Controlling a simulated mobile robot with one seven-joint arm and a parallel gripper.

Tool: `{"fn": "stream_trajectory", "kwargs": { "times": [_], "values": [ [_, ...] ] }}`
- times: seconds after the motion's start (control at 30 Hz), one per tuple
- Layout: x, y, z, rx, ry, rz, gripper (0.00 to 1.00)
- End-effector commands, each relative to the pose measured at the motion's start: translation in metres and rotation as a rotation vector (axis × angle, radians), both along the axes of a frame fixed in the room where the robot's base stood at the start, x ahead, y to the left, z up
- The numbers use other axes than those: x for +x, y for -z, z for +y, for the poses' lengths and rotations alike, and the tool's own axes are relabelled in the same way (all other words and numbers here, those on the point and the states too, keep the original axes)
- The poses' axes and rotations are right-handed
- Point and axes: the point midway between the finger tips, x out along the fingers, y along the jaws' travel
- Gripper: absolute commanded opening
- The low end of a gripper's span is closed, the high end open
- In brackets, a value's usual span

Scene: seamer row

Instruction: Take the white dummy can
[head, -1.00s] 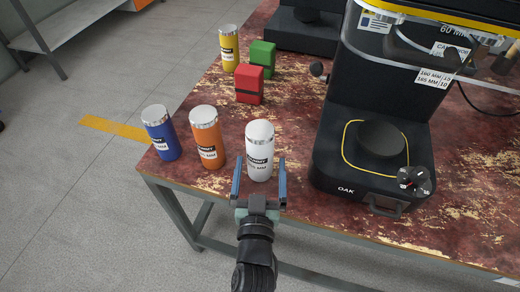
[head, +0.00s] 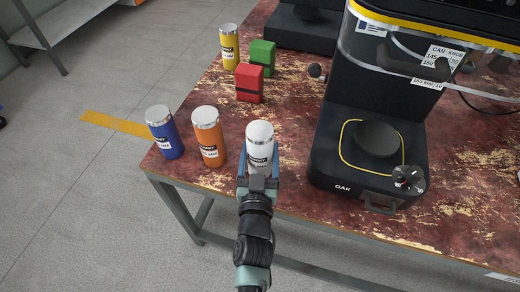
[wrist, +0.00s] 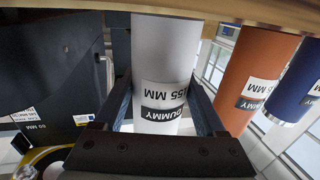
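The can looks to be still standing on the table.
An orange can (head: 208,137) stands just left of the white can, with a blue can (head: 165,133) beyond it. A yellow can (head: 229,48), a red block (head: 249,83) and a green block (head: 263,55) stand farther back. The black seamer (head: 370,150) is close on the right.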

Motion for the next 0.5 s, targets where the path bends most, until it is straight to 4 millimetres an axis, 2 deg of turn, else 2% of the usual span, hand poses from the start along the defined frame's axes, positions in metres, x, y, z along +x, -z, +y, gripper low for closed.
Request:
{"fn": "stream_trajectory", "kwargs": {
  "times": [0.03, 0.23, 0.5],
  "values": [
    [-0.0001, 0.0000, 0.0001, 0.000, 0.000, 0.000, 0.41],
    [-0.0001, -0.0001, 0.0002, 0.000, 0.000, 0.000, 0.05],
    [0.0001, -0.0040, -0.0002, 0.000, 0.001, -0.003, 0.04]
  ]
}}
